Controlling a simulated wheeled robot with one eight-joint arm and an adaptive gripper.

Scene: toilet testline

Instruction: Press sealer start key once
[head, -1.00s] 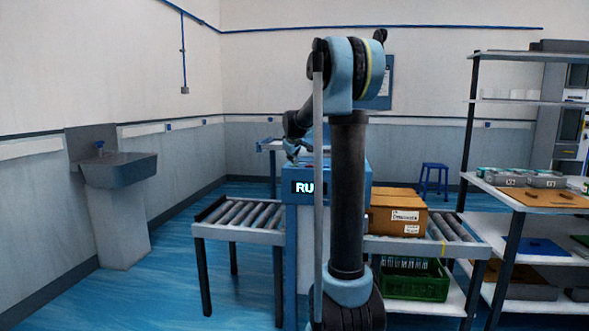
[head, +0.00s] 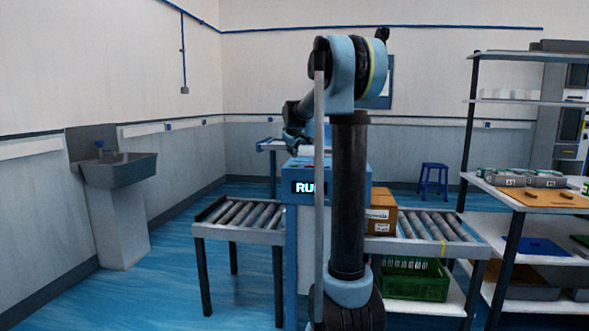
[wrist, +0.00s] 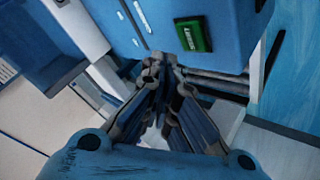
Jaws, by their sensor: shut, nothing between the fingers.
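The sealer is a blue machine (head: 304,227) in the middle of the conveyor, partly hidden by my arm. Its dark display (head: 304,188) shows white letters beginning "RU", the rest hidden. In the wrist view a blue housing (wrist: 225,15) carries a green lettered panel (wrist: 194,35) in a dark frame and pale slots. I cannot make out which part is the start key. My gripper (wrist: 160,66) is shut and empty, its tips just below the housing's edge in this view. In the head view my gripper is small and dark above the sealer, its tips unclear.
A brown carton (head: 383,213) sits on the right roller conveyor (head: 435,227), partly behind my arm. The left rollers (head: 240,213) are empty. A green crate (head: 415,279) is below. A shelf rack (head: 512,199) stands right, a sink (head: 118,170) left.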

